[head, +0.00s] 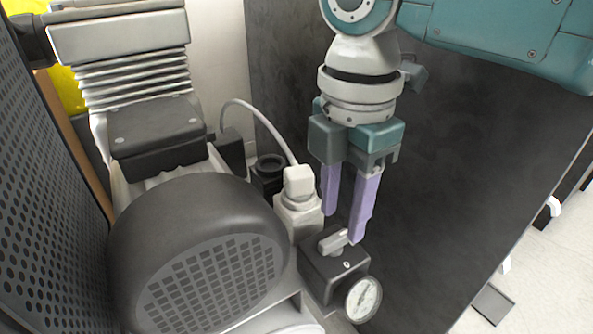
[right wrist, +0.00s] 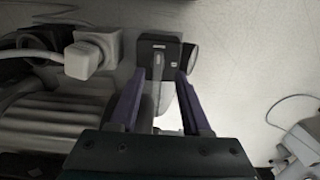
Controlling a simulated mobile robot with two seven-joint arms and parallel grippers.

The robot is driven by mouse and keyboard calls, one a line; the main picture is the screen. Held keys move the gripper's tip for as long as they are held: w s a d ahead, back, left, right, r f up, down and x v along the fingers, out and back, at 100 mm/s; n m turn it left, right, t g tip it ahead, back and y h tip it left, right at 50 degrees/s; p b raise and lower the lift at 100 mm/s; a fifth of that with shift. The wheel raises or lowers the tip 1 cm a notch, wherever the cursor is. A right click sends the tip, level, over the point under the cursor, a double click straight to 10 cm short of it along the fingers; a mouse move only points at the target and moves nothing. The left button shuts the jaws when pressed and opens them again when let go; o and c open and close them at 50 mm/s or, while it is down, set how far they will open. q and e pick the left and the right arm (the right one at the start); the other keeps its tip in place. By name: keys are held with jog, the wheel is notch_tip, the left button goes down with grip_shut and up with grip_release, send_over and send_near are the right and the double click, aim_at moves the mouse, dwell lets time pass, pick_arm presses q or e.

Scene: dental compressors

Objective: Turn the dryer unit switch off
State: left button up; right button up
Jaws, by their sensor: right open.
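The dryer unit switch is a light grey lever knob (head: 333,243) on top of a small black box (head: 318,266), low in the middle of the head view. In the right wrist view the knob (right wrist: 158,66) shows on the box (right wrist: 153,45) between the fingers. My right gripper (head: 344,226) is open with its purple fingers pointing down, just above the box. One fingertip overlaps the knob's right end in the head view; I cannot tell whether they touch. The right wrist view shows the fingertips (right wrist: 160,76) on either side of the knob. My left gripper is not in view.
A round pressure gauge (head: 363,299) sits at the box's front right. A white connector with a cable (head: 298,195) stands behind the box. The black motor cover (head: 195,260) is close on the left. A dark panel (head: 450,190) stands behind and right of my gripper.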

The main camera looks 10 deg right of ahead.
aim_at(338, 235)
notch_tip(338, 235, down, 4)
jog(key=shift+r+b, duration=0.1)
jog(key=shift+b, duration=0.75)
jog(key=shift+w, duration=0.15)
jog(key=shift+c, duration=0.8)
grip_shut()
jog(key=shift+r, duration=0.1)
